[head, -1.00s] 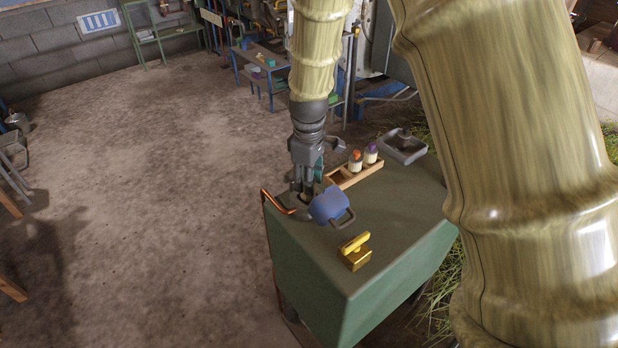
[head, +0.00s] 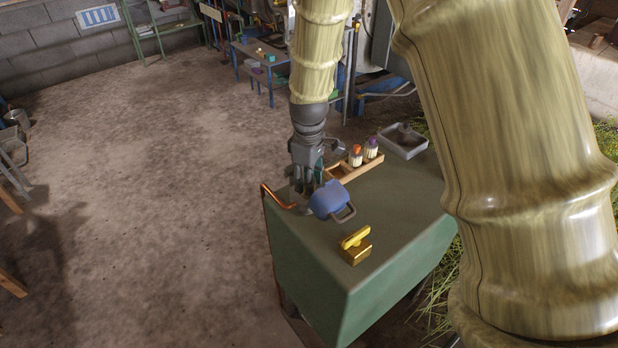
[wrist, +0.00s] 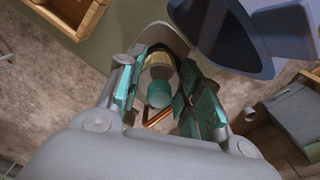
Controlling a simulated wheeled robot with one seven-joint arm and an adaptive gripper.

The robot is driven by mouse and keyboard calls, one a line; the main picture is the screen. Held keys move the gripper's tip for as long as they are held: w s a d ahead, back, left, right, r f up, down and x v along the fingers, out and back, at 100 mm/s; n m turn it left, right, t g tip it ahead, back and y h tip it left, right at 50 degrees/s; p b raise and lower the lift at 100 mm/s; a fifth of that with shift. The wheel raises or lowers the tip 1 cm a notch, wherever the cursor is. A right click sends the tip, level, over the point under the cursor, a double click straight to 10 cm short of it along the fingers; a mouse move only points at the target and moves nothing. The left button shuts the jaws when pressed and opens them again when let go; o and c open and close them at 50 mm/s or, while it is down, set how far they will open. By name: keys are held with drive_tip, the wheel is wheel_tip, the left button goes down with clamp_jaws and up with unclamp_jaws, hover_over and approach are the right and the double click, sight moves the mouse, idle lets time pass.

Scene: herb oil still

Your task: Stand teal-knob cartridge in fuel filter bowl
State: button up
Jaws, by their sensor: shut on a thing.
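My gripper (head: 307,184) points down over the left far corner of the green bench. In the wrist view its fingers (wrist: 157,98) are shut on the teal-knob cartridge, with its round teal knob (wrist: 159,93) and cream body (wrist: 160,68) between the teal pads. The grey fuel filter bowl (head: 305,209) is at this corner, mostly hidden by my gripper and a blue lid-like part with a handle (head: 328,200). That blue part also shows close on the right in the wrist view (wrist: 215,30). I cannot tell how deep the cartridge sits in the bowl.
A copper pipe (head: 275,198) bends beside the bowl. A wooden rack (head: 374,163) holds an orange-knob cartridge (head: 356,156) and a purple-knob cartridge (head: 372,148). A grey tray (head: 404,150) lies behind. A yellow-handled brass block (head: 355,250) stands in front; the bench around it is clear.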

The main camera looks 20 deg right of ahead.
drive_tip(key=shift+f, duration=0.65)
drive_tip(key=o, duration=1.1)
